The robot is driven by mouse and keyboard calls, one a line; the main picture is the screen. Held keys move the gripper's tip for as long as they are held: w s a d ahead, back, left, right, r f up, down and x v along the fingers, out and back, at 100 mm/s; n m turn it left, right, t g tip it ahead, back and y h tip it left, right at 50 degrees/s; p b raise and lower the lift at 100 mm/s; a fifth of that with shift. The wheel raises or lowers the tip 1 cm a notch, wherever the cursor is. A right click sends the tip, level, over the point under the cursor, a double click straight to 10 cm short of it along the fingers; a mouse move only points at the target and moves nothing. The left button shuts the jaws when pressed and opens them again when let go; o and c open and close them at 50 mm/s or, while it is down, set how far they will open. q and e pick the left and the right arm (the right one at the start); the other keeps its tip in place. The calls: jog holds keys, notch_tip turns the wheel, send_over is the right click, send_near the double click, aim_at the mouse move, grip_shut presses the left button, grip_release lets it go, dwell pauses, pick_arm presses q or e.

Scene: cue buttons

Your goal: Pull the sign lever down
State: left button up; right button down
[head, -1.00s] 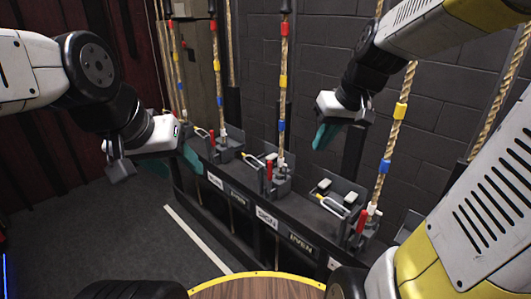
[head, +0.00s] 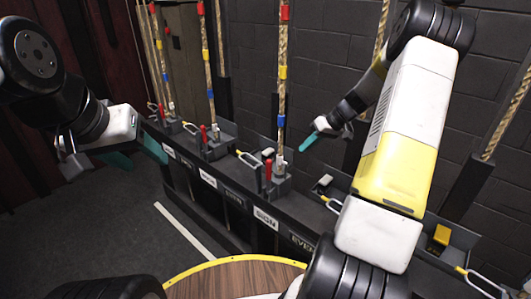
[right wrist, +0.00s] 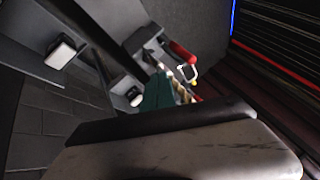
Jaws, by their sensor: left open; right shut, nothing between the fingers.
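The sign lever (head: 268,171) is a red handle standing upright above the SIGN label (head: 265,218), beside a rope with coloured bands. A metal loop lies at its left. My right gripper (head: 307,143) is shut and empty, up and to the right of the lever, apart from it in the picture. In the right wrist view its teal fingertips (right wrist: 160,92) overlap a rope, and a red handle (right wrist: 183,53) shows just beyond; I cannot tell for sure which lever that is. My left gripper (head: 137,156) is open and empty at the left, well away from the sign lever.
Another red lever (head: 203,134) stands on the same rail to the left. Several ropes hang along the dark brick wall (head: 335,40). My right arm covers part of the rail at right. A round wooden top (head: 235,277) with a yellow rim is in front.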

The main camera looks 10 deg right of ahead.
jog(key=shift+w+f, duration=0.1)
send_near(269, 177)
jog(key=w+f, duration=0.1)
jog(key=w, duration=0.1)
jog(key=w+f, duration=0.2)
jog(key=shift+a, duration=0.25)
jog(key=shift+s+a, duration=0.1)
jog(key=shift+a, duration=0.35)
jog(key=shift+s+a+r, duration=0.1)
